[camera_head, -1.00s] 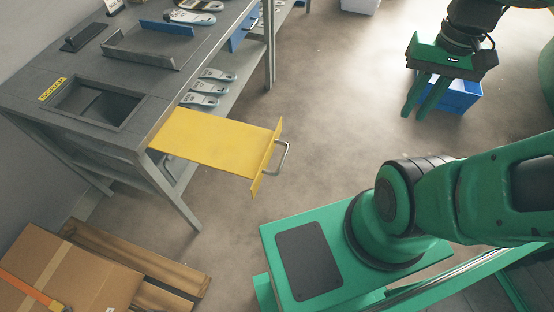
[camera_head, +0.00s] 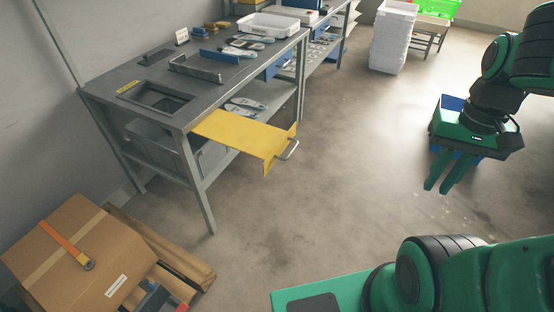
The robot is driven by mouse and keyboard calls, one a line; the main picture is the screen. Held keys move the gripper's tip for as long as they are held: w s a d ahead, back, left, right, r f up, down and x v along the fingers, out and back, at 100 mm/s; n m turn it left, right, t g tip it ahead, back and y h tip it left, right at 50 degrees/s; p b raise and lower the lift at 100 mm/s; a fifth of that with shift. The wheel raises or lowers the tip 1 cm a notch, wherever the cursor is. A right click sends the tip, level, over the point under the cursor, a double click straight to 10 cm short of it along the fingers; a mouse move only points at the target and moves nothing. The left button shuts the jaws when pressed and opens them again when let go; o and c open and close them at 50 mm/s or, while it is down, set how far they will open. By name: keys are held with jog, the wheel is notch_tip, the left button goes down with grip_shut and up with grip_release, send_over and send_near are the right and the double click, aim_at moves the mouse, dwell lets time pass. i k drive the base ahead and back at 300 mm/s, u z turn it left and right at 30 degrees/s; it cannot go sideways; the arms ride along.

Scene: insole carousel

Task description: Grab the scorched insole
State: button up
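Several grey, pale insoles lie on the workbench top, one of them (camera_head: 240,52) beside a small blue rail. More insoles (camera_head: 247,103) lie on the shelf under the bench top. They are too small to tell which one is scorched. My gripper (camera_head: 437,188) hangs at the right, over the floor, far from the bench and the insoles. Its two green fingers point down with a gap between them and nothing held.
A yellow drawer or flap (camera_head: 240,138) with a metal handle sticks out from the grey bench (camera_head: 125,75). A blue bin (camera_head: 449,104) stands behind my gripper. White stacked crates (camera_head: 393,38) stand at the back. A cardboard box (camera_head: 75,255) lies front left. The middle floor is clear.

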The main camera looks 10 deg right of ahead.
aim_at(233, 42)
jog(key=u, duration=0.15)
jog(key=i, duration=1)
jog(key=u, duration=0.35)
jog(key=k, duration=1.05)
jog(key=z, duration=0.2)
jog(key=i, duration=1)
